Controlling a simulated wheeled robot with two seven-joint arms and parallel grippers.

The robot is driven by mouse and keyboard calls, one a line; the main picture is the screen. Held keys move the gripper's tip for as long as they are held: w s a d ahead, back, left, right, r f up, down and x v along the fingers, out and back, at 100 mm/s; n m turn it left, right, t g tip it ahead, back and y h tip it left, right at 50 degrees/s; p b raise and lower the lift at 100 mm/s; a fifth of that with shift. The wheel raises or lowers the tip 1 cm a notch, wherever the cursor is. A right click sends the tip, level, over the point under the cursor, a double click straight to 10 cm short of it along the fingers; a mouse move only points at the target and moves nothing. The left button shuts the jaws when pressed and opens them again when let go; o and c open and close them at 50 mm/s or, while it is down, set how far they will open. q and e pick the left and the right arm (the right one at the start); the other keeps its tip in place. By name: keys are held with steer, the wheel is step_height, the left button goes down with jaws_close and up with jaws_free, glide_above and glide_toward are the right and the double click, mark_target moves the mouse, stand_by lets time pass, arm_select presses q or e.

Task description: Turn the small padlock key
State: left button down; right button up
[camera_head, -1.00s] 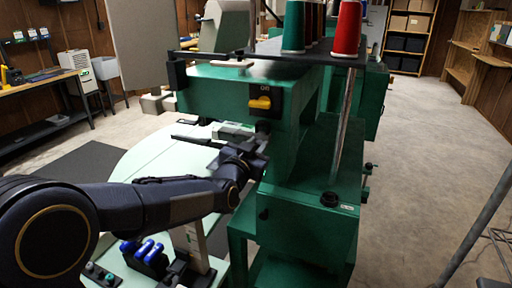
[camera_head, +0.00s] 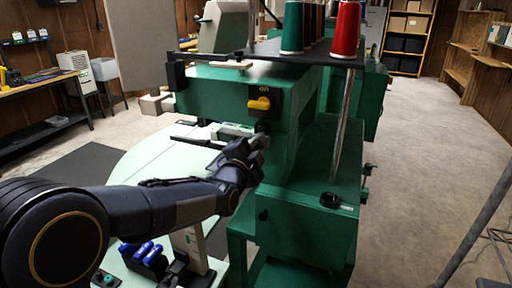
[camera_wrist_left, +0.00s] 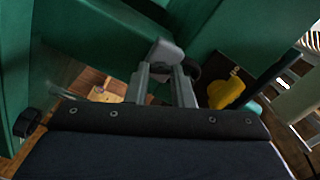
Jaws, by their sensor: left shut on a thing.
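My left gripper (camera_head: 258,143) is at the front face of the green machine, just below the yellow switch handle. The left wrist view shows its two grey fingers (camera_wrist_left: 163,72) shut on a small grey piece with a rounded head, which I take to be the padlock key (camera_wrist_left: 165,52). The key is close to the green machine body, and its far end is hidden. In the head view the gripper covers the key. A dark round part (camera_wrist_left: 193,69) shows just beside the fingers. My right gripper is not in view.
The yellow switch handle (camera_head: 259,103) sits on a black plate just above the gripper and also shows in the wrist view (camera_wrist_left: 228,90). Thread cones (camera_head: 346,30) stand on the rack above the green machine (camera_head: 220,90). The pale green table (camera_head: 150,165) lies below my arm.

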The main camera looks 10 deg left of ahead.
arm_select(q)
steer(key=shift+f+m, duration=0.1)
steer(key=shift+m, duration=1.9)
steer(key=c, duration=1.2)
jaws_free()
steer(key=shift+c, duration=0.2)
steer(key=s+a, duration=0.1)
steer(key=s, duration=0.6)
steer(key=shift+s+a, duration=0.2)
steer(key=shift+s, duration=0.2)
